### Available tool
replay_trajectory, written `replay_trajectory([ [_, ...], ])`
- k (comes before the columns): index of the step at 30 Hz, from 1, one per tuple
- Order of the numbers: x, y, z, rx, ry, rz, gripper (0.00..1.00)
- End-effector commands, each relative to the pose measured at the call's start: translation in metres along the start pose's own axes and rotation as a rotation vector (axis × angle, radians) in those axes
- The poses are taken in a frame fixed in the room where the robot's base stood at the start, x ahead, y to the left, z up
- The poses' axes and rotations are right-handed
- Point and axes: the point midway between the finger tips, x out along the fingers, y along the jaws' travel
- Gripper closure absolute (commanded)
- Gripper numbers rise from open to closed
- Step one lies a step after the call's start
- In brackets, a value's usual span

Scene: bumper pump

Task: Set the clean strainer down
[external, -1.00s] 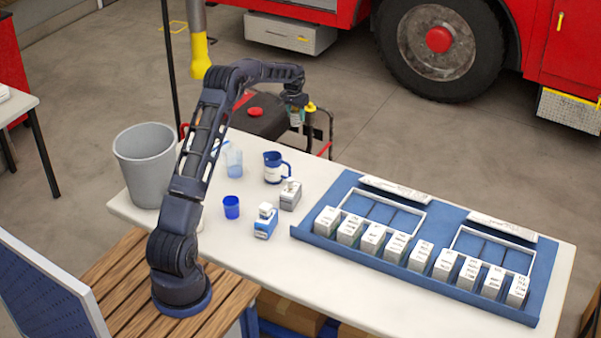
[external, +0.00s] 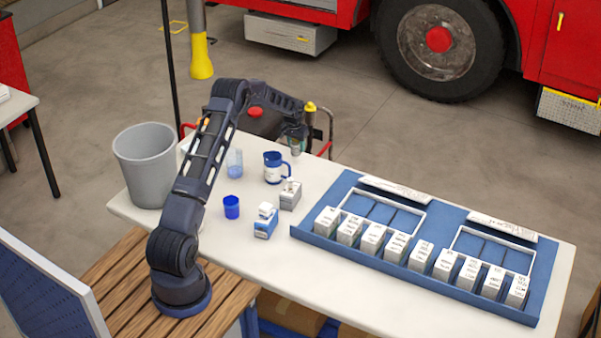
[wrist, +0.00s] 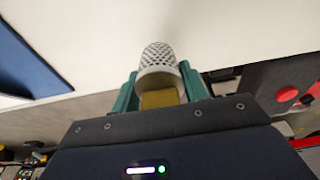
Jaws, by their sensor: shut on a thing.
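The strainer (wrist: 158,57) is a light grey, perforated, rounded cup with a yellowish inner part at its near end. My gripper (wrist: 160,86) is shut on it, with a green finger on each side. In the wrist view its perforated end points away from my gripper, over the white table top. In the external view my gripper (external: 296,138) hangs near the table's far edge, behind and right of a blue-and-white jug. The strainer is small and hard to make out there. Whether it touches the table cannot be told.
The white table (external: 330,195) has bare room right of the jug (external: 273,168). A blue tray (external: 305,235) with several white boxes fills the right. A blue cup (external: 231,207), a clear beaker (external: 235,163), two small devices and a grey bin (external: 146,170) stand left.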

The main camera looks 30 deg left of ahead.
Motion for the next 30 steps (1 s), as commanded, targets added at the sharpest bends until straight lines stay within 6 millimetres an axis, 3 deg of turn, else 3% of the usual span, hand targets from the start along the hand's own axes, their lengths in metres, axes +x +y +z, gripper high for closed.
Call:
replay_trajectory([
  [9, 0.037, 0.000, 0.006, 0.000, -0.001, 0.001, 0.79],
  [21, 0.042, 0.000, 0.007, 0.000, -0.001, 0.000, 0.79],
  [22, 0.042, 0.000, 0.007, 0.000, -0.001, 0.000, 0.54],
  [25, 0.042, 0.000, 0.007, 0.000, -0.001, 0.000, 0.34],
  [30, 0.042, 0.000, 0.006, 0.000, -0.001, 0.000, 0.34],
])
